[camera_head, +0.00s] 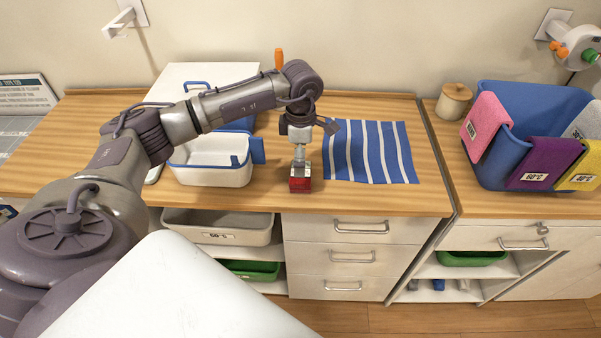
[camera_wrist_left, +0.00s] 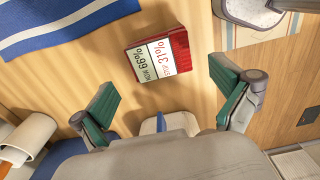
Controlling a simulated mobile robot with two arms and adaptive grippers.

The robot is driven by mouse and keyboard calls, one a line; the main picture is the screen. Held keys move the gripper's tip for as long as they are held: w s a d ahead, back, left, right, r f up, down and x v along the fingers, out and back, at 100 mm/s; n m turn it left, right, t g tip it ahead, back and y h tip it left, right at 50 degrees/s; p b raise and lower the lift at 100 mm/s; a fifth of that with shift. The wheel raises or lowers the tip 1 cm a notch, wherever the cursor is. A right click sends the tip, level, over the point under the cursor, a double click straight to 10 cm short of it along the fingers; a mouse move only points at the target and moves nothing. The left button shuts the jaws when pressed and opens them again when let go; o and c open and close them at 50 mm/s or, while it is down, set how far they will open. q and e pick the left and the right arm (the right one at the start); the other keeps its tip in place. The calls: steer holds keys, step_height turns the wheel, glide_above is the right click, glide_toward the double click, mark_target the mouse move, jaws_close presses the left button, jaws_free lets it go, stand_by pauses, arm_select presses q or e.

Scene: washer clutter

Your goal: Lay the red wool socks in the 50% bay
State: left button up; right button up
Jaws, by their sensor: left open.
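A small red item (camera_head: 300,185) with a white label rests on the wooden counter below my left gripper (camera_head: 300,152). In the left wrist view the red item (camera_wrist_left: 180,46) lies ahead of the fingers, its label carrying percent figures of 66 and 31. It is the only red thing I see that could be the socks. In that view the left gripper (camera_wrist_left: 165,92) is open, green pads spread wide, with nothing between them. I cannot make out a bay marked 50%. My right gripper is not in view.
A white bin with blue trim (camera_head: 212,172) stands left of the red item. A blue-and-white striped cloth (camera_head: 368,152) lies to its right. A blue tub (camera_head: 497,137) with coloured cloths, some tagged in degrees, stands farther right. A labelled grey tray (camera_head: 220,225) sits below the counter.

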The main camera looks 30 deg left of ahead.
arm_select(q)
step_height(320, 180, down, 5)
steer(key=p, duration=0.2)
steer(key=shift+r+p, duration=0.15)
steer(key=shift+p, duration=0.2)
steer(key=shift+f, duration=0.5)
steer(key=c, duration=1)
steer(key=shift+r, duration=0.15)
